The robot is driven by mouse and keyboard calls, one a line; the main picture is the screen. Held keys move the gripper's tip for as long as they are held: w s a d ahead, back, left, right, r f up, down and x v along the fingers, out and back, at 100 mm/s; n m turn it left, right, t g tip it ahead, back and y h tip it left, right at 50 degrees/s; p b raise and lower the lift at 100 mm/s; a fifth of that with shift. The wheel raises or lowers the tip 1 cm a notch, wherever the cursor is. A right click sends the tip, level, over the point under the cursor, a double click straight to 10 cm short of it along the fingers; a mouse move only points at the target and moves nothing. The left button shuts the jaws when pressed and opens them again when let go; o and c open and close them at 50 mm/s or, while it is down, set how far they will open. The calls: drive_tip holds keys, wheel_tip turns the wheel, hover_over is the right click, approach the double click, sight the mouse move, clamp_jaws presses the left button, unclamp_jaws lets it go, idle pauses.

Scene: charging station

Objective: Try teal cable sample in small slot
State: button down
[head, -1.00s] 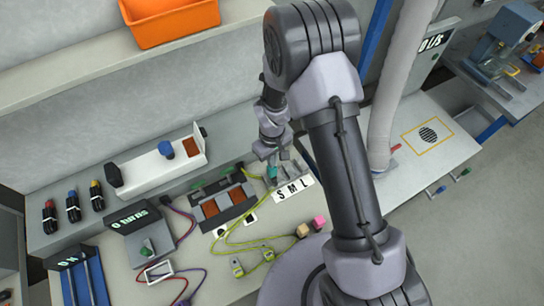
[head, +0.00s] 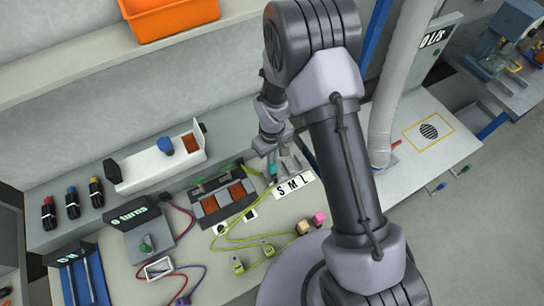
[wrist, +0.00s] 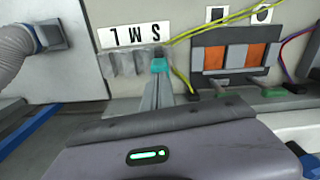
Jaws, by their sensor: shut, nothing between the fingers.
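The teal cable sample (wrist: 159,66) is a small teal piece at the small slot, beside the letter S on the white S M L label (wrist: 134,36). It also shows in the head view (head: 273,170). My gripper (wrist: 160,86) is shut, with its fingertips right at the teal piece and nothing held between them. In the head view my gripper (head: 271,160) points down at the left end of the grey slot block (wrist: 125,63). The fingers partly cover the teal piece and slot, so I cannot tell how deep it sits.
A dark holder with orange-brown pads (head: 224,201) stands left of the slots, with yellow-green cables (head: 240,244) before it. Pink and tan cubes (head: 311,222) lie in front. A white hose (head: 383,125) stands to the right.

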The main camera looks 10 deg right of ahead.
wheel_tip(320, 180, up, 2)
drive_tip(key=shift+s+r+p, duration=0.1)
drive_tip(key=shift+p, duration=0.25)
wheel_tip(320, 180, up, 17)
drive_tip(key=p, duration=0.2)
